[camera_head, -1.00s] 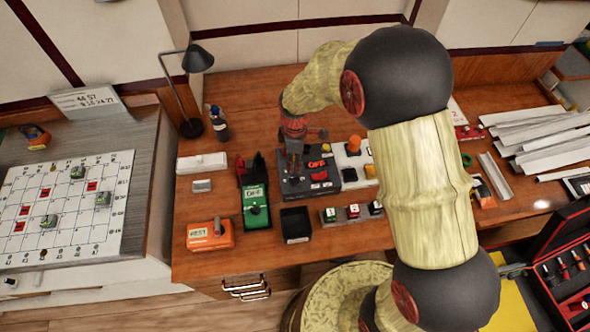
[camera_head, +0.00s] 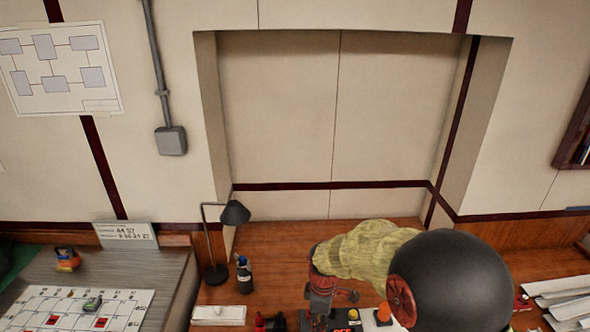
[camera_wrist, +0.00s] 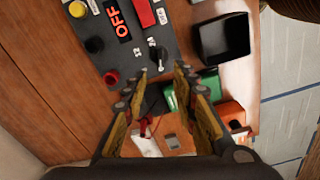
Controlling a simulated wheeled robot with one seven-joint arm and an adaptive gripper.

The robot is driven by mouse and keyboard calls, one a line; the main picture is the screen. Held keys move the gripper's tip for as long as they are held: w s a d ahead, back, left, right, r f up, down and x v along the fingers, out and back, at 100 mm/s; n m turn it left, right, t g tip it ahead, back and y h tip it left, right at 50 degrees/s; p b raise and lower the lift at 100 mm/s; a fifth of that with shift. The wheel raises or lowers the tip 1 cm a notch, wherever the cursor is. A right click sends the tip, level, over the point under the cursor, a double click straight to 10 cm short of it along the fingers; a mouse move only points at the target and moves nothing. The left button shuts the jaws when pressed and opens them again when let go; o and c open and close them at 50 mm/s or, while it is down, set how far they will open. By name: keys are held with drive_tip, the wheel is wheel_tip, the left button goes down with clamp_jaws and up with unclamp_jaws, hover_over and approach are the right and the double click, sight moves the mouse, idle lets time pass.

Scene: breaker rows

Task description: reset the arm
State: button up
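My arm reaches from the lower right of the head view over the wooden bench, with my gripper (camera_head: 318,312) pointing down at the picture's bottom edge. In the wrist view my gripper (camera_wrist: 161,74) shows two fingers apart with nothing between them. The fingertips are over the lower edge of a dark grey panel (camera_wrist: 103,62). The panel carries a red OFF display (camera_wrist: 117,19), a small black knob, and red and yellow buttons. I cannot tell whether the fingertips touch anything.
In the wrist view, a black open bin (camera_wrist: 223,38), a green device (camera_wrist: 178,100) and an orange box (camera_wrist: 232,114) lie near the fingers. In the head view, a desk lamp (camera_head: 214,245) and a bottle (camera_head: 244,274) stand behind.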

drive_tip(key=s+d+r+m+t+b, duration=0.1)
drive_tip(key=s+d+r+m+t, duration=0.1)
drive_tip(key=s+r+m, duration=0.3)
drive_tip(key=s+d+r+m+t+b, duration=0.1)
drive_tip(key=s+d+r+m, duration=0.3)
drive_tip(key=s+r, duration=0.6)
drive_tip(key=s+d+r+m+t+b, duration=0.1)
drive_tip(key=s+d+r+m+t, duration=0.1)
drive_tip(key=s+d+r+m, duration=0.2)
drive_tip(key=s+r+m, duration=0.1)
drive_tip(key=s+r, duration=0.2)
drive_tip(key=shift+s+r+m+t+b, duration=0.25)
drive_tip(key=shift+r+m+t+b, duration=0.05)
drive_tip(key=shift+r+b, duration=0.1)
